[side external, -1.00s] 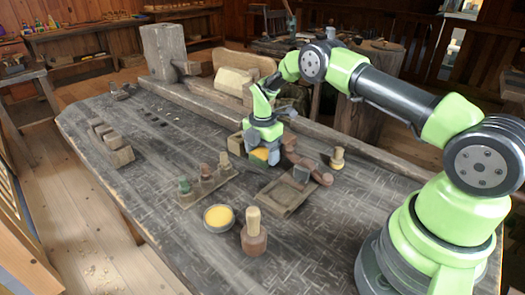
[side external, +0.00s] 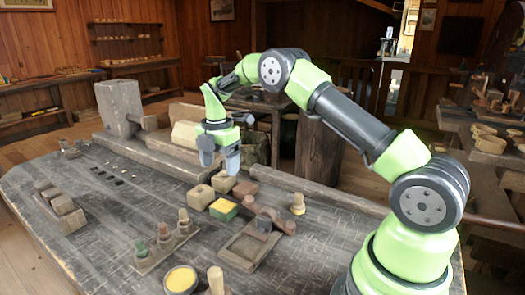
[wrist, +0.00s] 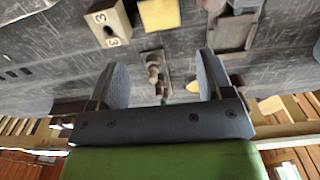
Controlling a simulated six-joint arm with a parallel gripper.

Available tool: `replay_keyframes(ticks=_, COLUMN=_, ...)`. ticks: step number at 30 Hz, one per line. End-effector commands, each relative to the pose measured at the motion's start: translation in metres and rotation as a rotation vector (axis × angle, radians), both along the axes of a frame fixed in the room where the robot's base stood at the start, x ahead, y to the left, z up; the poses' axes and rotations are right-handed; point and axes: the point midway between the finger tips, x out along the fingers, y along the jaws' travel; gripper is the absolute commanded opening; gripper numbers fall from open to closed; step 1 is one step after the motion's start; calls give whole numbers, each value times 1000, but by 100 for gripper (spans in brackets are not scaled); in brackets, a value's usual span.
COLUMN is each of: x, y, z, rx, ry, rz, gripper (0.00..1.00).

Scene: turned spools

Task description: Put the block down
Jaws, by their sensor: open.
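The block (side external: 224,209), with a yellow top and a green side, rests on the workbench among several wooden blocks. In the wrist view what looks like its yellow top (wrist: 160,14) shows at the upper edge, beside a pale wooden block (wrist: 108,22) with dark figures on it. My gripper (side external: 219,160) is above the blocks, clear of them, with its two grey fingers apart. In the wrist view my gripper (wrist: 163,80) has nothing between its fingers.
A spool rack (side external: 148,262) and a yellow-filled bowl (side external: 181,281) are nearer the front.

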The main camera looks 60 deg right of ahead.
Motion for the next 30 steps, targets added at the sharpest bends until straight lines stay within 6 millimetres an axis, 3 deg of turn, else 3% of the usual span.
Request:
replay_keyframes(ticks=4, x=-6, y=12, z=36, rx=8, ry=-52, rz=-129, gripper=73)
replay_keyframes(ticks=8, x=-27, y=34, z=91, rx=43, ry=-134, rz=-370, gripper=73)
replay_keyframes(ticks=12, x=-65, y=59, z=143, rx=119, ry=-219, rz=-667, gripper=73)
replay_keyframes(ticks=16, x=-111, y=81, z=177, rx=219, ry=-279, rz=-941, gripper=73)
replay_keyframes(ticks=22, x=-189, y=108, z=198, rx=424, ry=-319, rz=-1355, gripper=73)
replay_keyframes(ticks=27, x=-241, y=121, z=191, rx=597, ry=-298, rz=-1638, gripper=73)
replay_keyframes(ticks=30, x=-259, y=124, z=184, rx=668, ry=-276, rz=-1748, gripper=73)
